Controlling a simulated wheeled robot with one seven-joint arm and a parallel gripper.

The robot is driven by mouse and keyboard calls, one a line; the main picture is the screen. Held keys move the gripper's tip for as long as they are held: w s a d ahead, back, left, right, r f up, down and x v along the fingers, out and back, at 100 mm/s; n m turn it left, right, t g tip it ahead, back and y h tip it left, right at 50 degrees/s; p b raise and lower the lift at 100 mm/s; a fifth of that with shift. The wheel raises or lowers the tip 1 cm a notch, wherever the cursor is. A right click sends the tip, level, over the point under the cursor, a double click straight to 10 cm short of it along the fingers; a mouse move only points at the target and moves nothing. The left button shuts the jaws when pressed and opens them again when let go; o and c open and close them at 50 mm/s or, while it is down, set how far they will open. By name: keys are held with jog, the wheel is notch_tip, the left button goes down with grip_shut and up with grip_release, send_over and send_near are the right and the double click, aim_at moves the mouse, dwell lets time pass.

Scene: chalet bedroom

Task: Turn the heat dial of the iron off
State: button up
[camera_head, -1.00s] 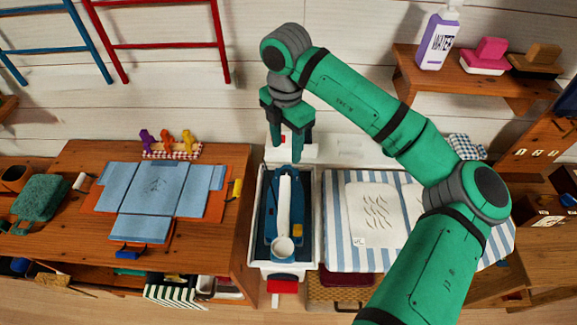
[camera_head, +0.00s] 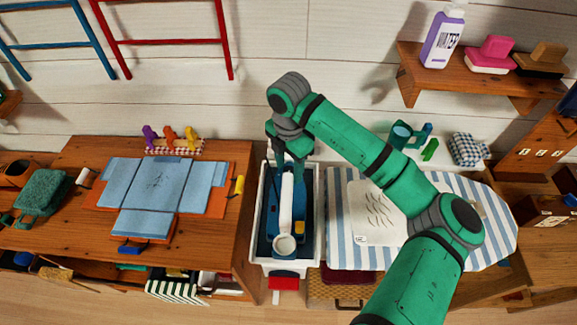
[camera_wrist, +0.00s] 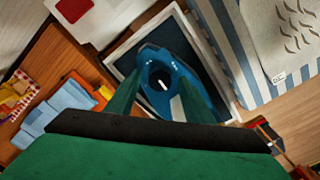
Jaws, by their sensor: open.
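The blue iron (camera_head: 302,212) lies in a white-rimmed tray with a dark inside (camera_head: 263,225) between the wooden desk and the striped board. A long white part runs along its middle, with a yellow piece at its side. In the wrist view, a round black dial (camera_wrist: 161,80) with a short white mark sits in the iron's blue body (camera_wrist: 150,57). My gripper (camera_head: 290,165) is open over the far end of the iron. In the wrist view its two fingers (camera_wrist: 160,88) are on either side of the dial, apart from each other. I cannot tell whether they touch it.
The desk (camera_head: 75,240) with folded blue cloth (camera_head: 155,190) stands left. The striped ironing board (camera_head: 345,235) with a patterned white cloth is right. A teal mug-like thing (camera_head: 400,135) stands behind the board.

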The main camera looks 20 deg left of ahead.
jog(key=c, duration=1.1)
jog(key=shift+o, duration=0.2)
jog(key=shift+w, duration=0.1)
